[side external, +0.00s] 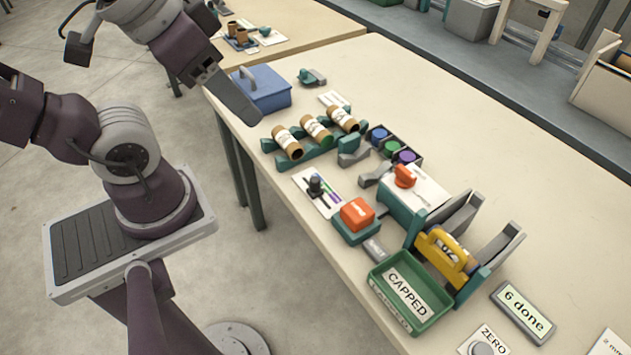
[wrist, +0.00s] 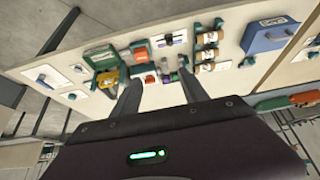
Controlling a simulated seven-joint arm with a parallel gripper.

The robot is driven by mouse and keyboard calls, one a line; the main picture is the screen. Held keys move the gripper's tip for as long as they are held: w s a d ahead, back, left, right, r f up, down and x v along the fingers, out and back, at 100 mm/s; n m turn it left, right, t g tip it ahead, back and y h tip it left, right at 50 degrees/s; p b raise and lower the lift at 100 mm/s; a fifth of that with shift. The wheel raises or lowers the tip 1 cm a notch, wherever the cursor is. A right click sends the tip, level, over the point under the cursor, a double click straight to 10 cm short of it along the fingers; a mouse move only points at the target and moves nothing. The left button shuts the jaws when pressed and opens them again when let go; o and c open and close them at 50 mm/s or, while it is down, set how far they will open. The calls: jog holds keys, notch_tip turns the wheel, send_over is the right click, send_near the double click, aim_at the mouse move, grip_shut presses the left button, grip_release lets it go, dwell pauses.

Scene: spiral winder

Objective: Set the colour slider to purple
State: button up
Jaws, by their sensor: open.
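The colour slider is a white plate (side external: 319,193) lying on the table with a black knob (side external: 315,186) standing on it. Green and purple marks show beside the knob; which colour the knob stands at I cannot tell. In the wrist view the slider plate (wrist: 172,39) is small, near the top middle. My gripper (side external: 254,118) is up in the air near the table's left edge, beside the blue box and apart from the slider. In the wrist view its two fingers (wrist: 160,80) are spread, with nothing between them.
A rack of brown tubes (side external: 316,130) lies behind the slider. An orange-red block (side external: 357,212) on a teal base stands just in front of it. A blue box (side external: 263,89), a green tray (side external: 410,300) and a yellow-handled winder (side external: 447,250) stand around.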

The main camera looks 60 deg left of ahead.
jog(key=w+f, duration=0.1)
jog(key=w, duration=0.1)
jog(key=w+a+f+g, duration=0.1)
jog(key=w, duration=0.2)
jog(key=w+f+n+g, duration=0.1)
jog(key=w+f, duration=0.1)
jog(key=shift+w+a, duration=0.15)
jog(key=shift+c, duration=0.3)
jog(key=n+g, duration=0.2)
jog(key=g, duration=0.1)
send_near(316, 179)
jog(key=shift+f, duration=0.2)
jog(key=shift+n+g, duration=0.3)
notch_tip(316, 179, down, 10)
jog(key=shift+w+r, duration=0.15)
grip_shut()
